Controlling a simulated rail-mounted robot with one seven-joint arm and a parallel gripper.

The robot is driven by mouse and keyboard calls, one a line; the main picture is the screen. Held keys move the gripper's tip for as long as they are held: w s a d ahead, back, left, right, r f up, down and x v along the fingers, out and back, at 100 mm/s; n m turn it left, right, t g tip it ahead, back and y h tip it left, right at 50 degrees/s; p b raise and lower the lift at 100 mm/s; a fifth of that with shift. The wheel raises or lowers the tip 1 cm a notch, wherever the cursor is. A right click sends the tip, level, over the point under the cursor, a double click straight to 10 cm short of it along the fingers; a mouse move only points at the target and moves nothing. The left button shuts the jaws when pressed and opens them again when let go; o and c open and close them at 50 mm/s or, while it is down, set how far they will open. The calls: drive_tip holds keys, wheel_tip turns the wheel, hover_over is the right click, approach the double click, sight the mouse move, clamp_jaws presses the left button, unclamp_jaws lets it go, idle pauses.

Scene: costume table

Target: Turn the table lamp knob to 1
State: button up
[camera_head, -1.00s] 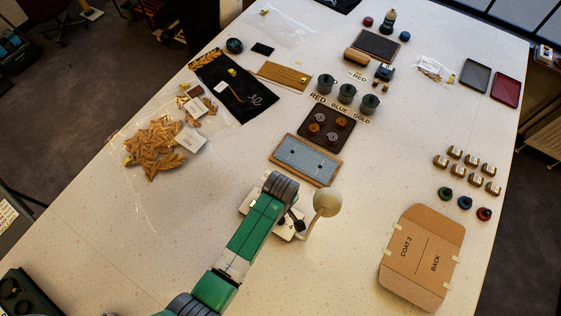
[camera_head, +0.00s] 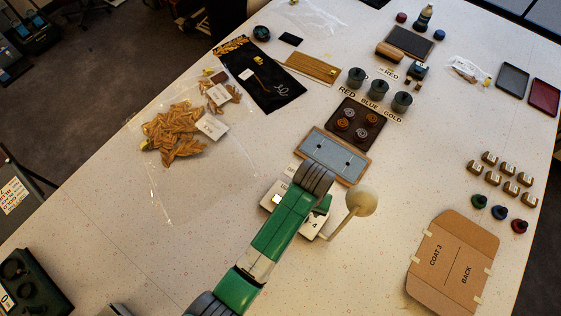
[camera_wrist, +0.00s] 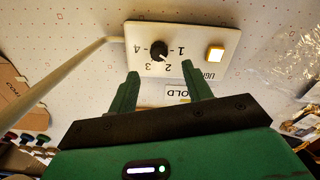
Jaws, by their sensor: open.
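The table lamp has a round cream head (camera_head: 361,200) on a slanted pole and a white base (camera_head: 270,200), partly covered by my arm. In the wrist view, the base panel (camera_wrist: 195,38) carries a black knob (camera_wrist: 158,50) with the numbers 1 to 4 around it. A pale mark on the knob points to its lower right, near 2; the exact setting is hard to tell. My gripper (camera_wrist: 160,68) is open and empty, its green fingers spread just short of the knob and apart from it. In the head view, my gripper (camera_head: 322,205) is above the base.
A lit yellow button (camera_wrist: 215,54) sits beside the knob. The lamp pole (camera_wrist: 75,62) slants along the left of the wrist view. A blue-grey board (camera_head: 335,155) lies behind the base, and a cardboard piece (camera_head: 453,262) lies to the right.

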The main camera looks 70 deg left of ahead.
wheel_tip(320, 180, down, 8)
drive_tip(key=shift+w+r, duration=0.15)
drive_tip(key=c, duration=1)
drive_tip(key=shift+r, duration=0.1)
drive_tip(key=shift+n+p, duration=0.6)
drive_tip(key=shift+n, duration=0.4)
drive_tip(key=shift+n+p, duration=0.5)
drive_tip(key=shift+n, duration=1.3)
drive_tip(key=o, duration=1)
